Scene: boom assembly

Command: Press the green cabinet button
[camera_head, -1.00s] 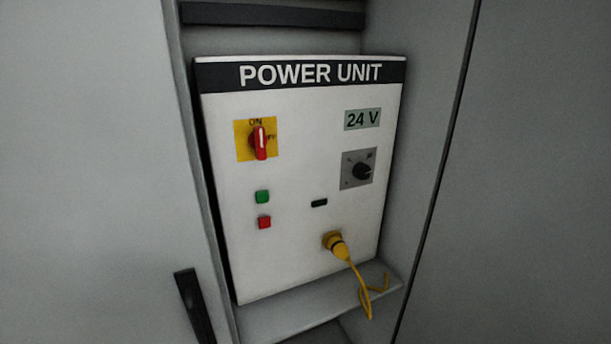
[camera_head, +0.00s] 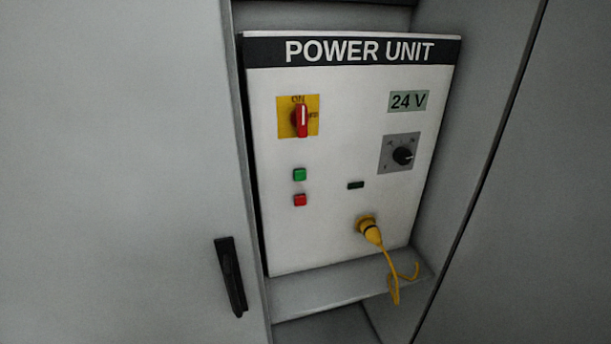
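The panel is set inside an open grey cabinet. Neither of my grippers is in the head view, and nothing covers the green button.
A black door handle (camera_head: 231,277) stands on the grey door at the left. A yellow plug (camera_head: 369,229) with a hanging cable sits low on the panel. A black knob (camera_head: 402,156) and small dark display (camera_head: 356,185) are at right. A ledge (camera_head: 330,287) lies below.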

